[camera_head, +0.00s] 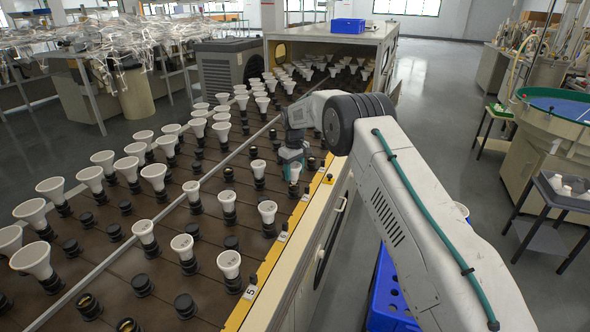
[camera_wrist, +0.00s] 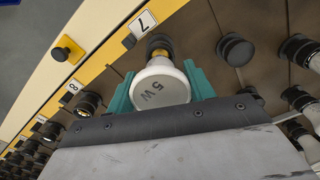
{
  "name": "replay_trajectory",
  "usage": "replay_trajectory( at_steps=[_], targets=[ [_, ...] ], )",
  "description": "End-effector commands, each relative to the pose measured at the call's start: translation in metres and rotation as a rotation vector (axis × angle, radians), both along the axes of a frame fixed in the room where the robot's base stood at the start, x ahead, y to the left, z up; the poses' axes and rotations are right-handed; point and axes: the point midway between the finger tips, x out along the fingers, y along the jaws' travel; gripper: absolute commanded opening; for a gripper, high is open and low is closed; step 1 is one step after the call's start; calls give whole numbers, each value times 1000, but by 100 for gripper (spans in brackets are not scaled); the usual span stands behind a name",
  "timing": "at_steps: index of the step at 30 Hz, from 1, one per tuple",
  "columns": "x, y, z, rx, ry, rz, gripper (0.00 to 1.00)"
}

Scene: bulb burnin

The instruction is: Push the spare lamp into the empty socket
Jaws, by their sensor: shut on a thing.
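The spare lamp (camera_wrist: 160,85) is a white cone lamp with "5 W" on its face. My gripper (camera_wrist: 160,90) has its teal fingers closed on either side of it. In the head view my gripper (camera_head: 291,156) points down over the front row of the panel, and the lamp (camera_head: 295,172) shows partly beside it. A brass-lined socket (camera_wrist: 159,44) shows just beyond the lamp, by label 7 (camera_wrist: 140,24). The lamp hides part of this socket. I cannot tell whether the lamp's base touches it.
The brown panel (camera_head: 165,235) carries rows of white lamps and dark sockets, some capped. Capped sockets (camera_wrist: 235,49) and neighbouring lamp holders (camera_wrist: 87,102) stand close around my gripper.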

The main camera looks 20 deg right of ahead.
Motion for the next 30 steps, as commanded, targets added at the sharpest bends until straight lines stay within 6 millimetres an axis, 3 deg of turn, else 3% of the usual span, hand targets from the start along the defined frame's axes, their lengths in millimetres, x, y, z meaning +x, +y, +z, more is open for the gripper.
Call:
replay_trajectory(
  at_steps=[23,24,26,27,30],
  targets=[
    [0,0,-23,0,0,0,30],
    [0,0,-24,0,0,0,56],
    [0,0,-24,0,0,0,72],
    [0,0,-24,1,-1,0,78],
    [0,0,-24,0,0,0,78]
  ],
)
